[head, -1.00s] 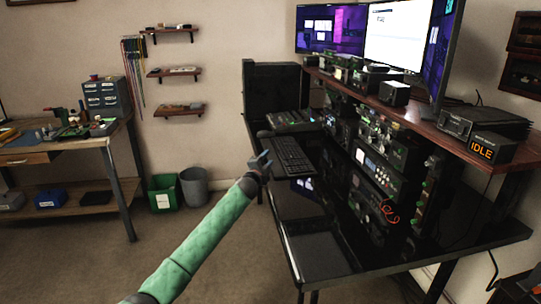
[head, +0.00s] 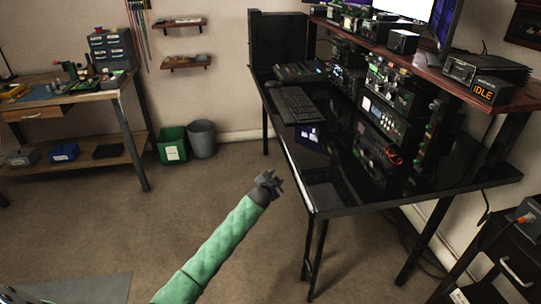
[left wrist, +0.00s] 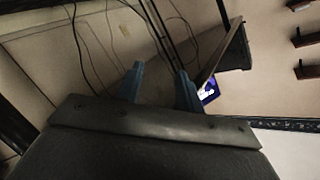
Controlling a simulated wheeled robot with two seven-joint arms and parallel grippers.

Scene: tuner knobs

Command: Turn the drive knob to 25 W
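The radio gear stands on the black desk (head: 335,195) at the right: stacked dark units, among them an upper unit (head: 392,85) and a lower one (head: 375,150) with a red cable. The drive knob is too small to tell among the controls. A small black box (head: 490,91) on the shelf reads "IDLE" in orange. My left gripper (head: 272,181) is in front of the desk's left front edge, apart from the gear. In the left wrist view its two blue fingers (left wrist: 160,85) stand apart with nothing between them. My right gripper is not in view.
A keyboard (head: 297,104) lies on the desk's left part. A wooden shelf (head: 425,66) with monitors runs above the gear. A green bin (head: 172,146) and a grey bin (head: 203,139) stand by the wall.

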